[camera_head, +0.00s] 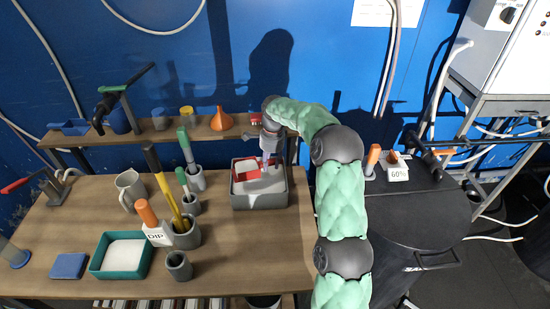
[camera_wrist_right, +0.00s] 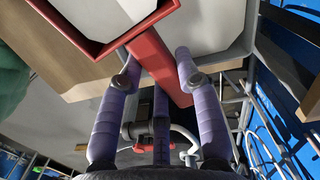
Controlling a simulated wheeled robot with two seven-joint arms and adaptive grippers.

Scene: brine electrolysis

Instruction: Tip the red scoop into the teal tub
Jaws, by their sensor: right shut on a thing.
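The red scoop (camera_head: 247,174) is over the grey tub (camera_head: 260,202) on the table, with white material in its square bowl. My right gripper (camera_head: 266,160) is shut on the scoop's handle. I cannot tell whether the scoop touches the white contents of the grey tub. The teal tub (camera_head: 117,275) sits at the front left of the table and holds white material. My left gripper is not in view.
A shelf (camera_head: 172,133) runs behind. A blue block (camera_head: 69,266) lies left of the teal tub. The table's front right is clear.

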